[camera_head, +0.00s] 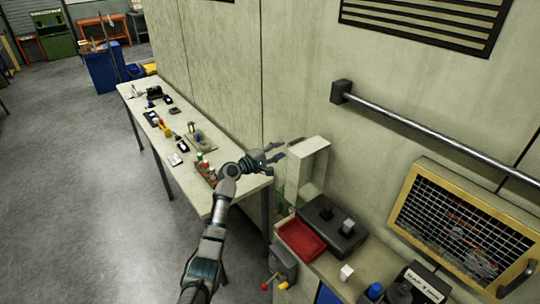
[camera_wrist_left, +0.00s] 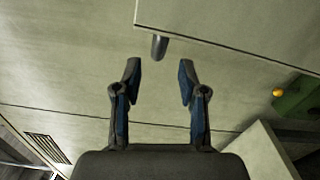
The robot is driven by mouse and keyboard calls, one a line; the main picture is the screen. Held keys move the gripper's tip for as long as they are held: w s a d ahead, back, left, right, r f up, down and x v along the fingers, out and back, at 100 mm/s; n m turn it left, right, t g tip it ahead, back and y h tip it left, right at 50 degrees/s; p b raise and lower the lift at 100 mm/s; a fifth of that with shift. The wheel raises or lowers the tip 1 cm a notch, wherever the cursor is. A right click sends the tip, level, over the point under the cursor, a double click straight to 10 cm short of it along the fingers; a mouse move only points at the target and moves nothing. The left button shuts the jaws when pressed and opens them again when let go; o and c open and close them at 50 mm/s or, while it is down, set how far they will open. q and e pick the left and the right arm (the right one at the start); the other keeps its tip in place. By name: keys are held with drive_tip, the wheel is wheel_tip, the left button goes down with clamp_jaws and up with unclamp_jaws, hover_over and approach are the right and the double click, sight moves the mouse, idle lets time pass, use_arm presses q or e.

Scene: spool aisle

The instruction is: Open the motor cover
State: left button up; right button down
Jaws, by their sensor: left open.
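A yellow-framed wire mesh cover (camera_head: 408,205) is on the wall at the right of the head view, with rounded parts dimly visible behind the mesh. I take it for the motor cover; it looks closed. A grey bar handle (camera_head: 518,278) sits at its lower right. My left gripper (camera_head: 291,148) is open and empty, beside a pale box on the wall, well to the left of the cover. In the left wrist view the open fingers (camera_wrist_left: 159,68) point toward a dark rounded stub (camera_wrist_left: 160,46) at the edge of a pale panel. My right gripper is out of view.
A pale box (camera_head: 313,160) sticks out near the gripper. A metal rail (camera_head: 430,137) runs above the cover. Below are a red tray (camera_head: 301,243) and a dark box (camera_head: 330,228) on a counter. A long table (camera_head: 180,172) with small items stands left.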

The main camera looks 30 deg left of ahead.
use_arm(q)
drive_tip(key=shift+v, duration=2.4)
drive_tip(key=shift+f, duration=0.1)
drive_tip(key=shift+a, duration=0.1)
